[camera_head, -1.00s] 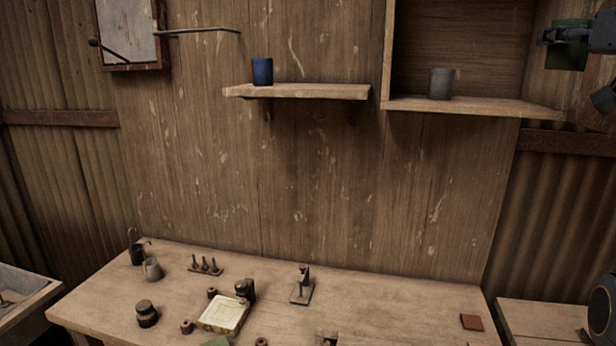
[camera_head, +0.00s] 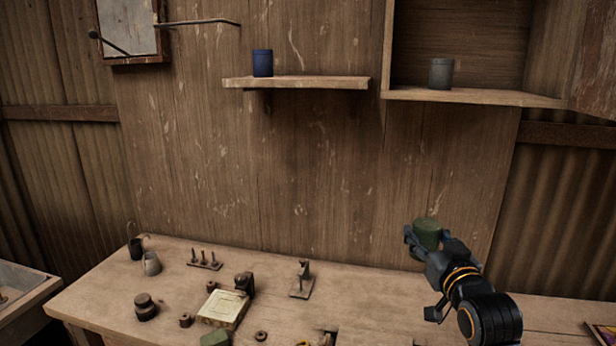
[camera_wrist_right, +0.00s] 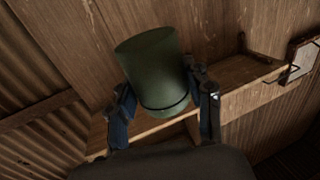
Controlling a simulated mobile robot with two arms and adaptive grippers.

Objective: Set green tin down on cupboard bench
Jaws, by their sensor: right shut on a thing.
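The green tin (camera_head: 427,231) is held in my right gripper (camera_head: 430,246), in front of the wall panel and above the right part of the wooden bench (camera_head: 390,300). In the right wrist view the green tin (camera_wrist_right: 150,62) sits between the two fingers (camera_wrist_right: 160,108), which close on its sides near one end. The tin appears apart from the bench top. My arm hides part of the bench's right side. The open cupboard (camera_head: 480,97) is up at the right, with a grey tin (camera_head: 440,73) in it. My left gripper is not seen.
A blue tin (camera_head: 262,63) stands on the wall shelf (camera_head: 300,83). The bench's left and middle hold a pale square block (camera_head: 222,308), a dark lidded pot (camera_head: 145,307), a small metal stand (camera_head: 302,282) and several small parts. Bare bench top shows right of the stand.

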